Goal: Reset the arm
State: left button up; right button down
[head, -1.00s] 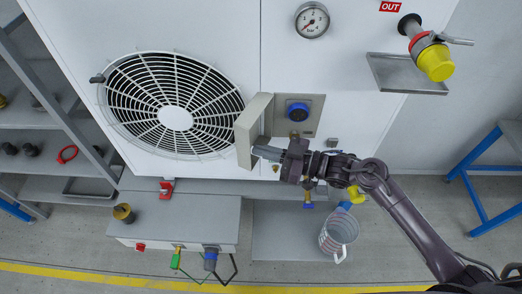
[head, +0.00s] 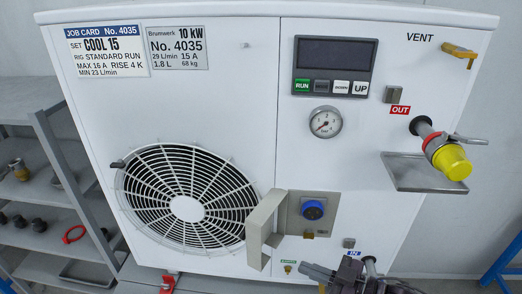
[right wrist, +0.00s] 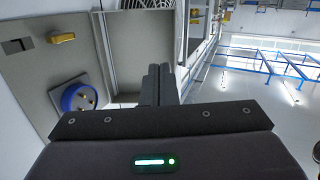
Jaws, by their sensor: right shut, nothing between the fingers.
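My right gripper (head: 318,272) is at the bottom of the head view, below the open flap (head: 262,222) of a small recessed panel (head: 318,208) on the white machine (head: 240,90). Its fingers are shut and empty, and they also show in the right wrist view (right wrist: 160,84). The panel holds a blue round socket (head: 312,209), which the right wrist view shows at left (right wrist: 80,97) with a yellow latch (right wrist: 60,38) near it. The gripper looks apart from the panel. My left gripper is not in view.
A round fan grille (head: 186,200) is left of the flap. A pressure gauge (head: 326,122) and display (head: 333,60) are above. A yellow-capped OUT valve (head: 452,162) juts out over a grey tray (head: 420,172) at right. Shelves (head: 50,170) stand at far left.

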jog(key=s+d+f+m+g+h, duration=0.2)
jog(key=s+d+m+g+h, duration=0.1)
jog(key=s+m+h, duration=0.3)
jog(key=s+d+f+m+g+h, duration=0.2)
jog(key=s+d+f+m+h, duration=0.15)
jog(key=s+h, duration=0.4)
notch_tip(320, 180, down, 28)
jog(key=s+g, duration=0.2)
jog(key=s+d+f, duration=0.1)
jog(key=s+f, duration=0.8)
jog(key=s, duration=0.1)
jog(key=s+d+f+g, duration=0.1)
jog(key=s+d+f, duration=0.1)
jog(key=s+f, duration=0.8)
jog(key=shift+d+f, duration=0.25)
jog(key=shift+f, duration=0.05)
jog(key=shift+s+h, duration=0.1)
jog(key=shift+h, duration=0.15)
